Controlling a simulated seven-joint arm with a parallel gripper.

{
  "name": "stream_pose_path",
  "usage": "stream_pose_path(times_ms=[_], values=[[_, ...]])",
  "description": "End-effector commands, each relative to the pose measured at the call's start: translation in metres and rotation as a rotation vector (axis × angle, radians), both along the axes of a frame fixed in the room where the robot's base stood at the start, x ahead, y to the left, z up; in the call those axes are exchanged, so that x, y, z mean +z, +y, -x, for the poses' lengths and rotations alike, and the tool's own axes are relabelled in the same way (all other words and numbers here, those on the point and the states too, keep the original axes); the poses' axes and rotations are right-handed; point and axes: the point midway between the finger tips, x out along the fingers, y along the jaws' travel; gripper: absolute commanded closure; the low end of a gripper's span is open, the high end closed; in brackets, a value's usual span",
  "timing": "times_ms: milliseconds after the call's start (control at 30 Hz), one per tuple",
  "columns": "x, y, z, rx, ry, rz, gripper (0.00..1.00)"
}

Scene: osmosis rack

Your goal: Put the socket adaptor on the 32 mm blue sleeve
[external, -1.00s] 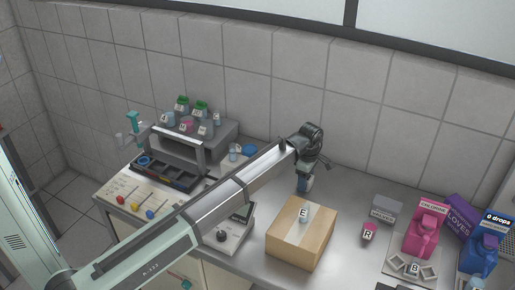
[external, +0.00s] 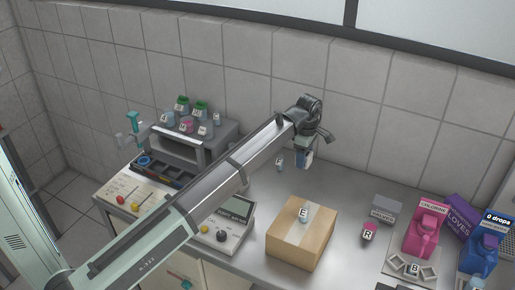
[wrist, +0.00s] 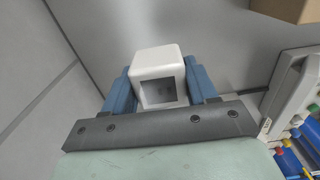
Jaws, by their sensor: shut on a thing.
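In the external view the held block is too small to make out clearly. A blue ring (external: 144,160) sits in the dark tray at the left; I cannot tell whether it is the 32 mm sleeve.
A meter (external: 221,236) and the rack with bottles (external: 186,152) lie left. Pink (external: 427,232) and blue (external: 481,250) jugs stand right.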

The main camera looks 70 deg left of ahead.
Motion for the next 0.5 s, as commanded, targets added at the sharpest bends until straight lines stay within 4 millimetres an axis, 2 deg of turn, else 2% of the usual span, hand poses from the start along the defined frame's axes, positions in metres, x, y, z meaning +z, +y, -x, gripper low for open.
stream_pose_path(times_ms=[167,400,500], values=[[0.007,0.051,0.026,0.069,-0.005,-0.003,0.74],[0.022,0.132,0.074,0.181,-0.020,-0.012,0.74],[0.028,0.160,0.093,0.220,-0.024,-0.015,0.74]])
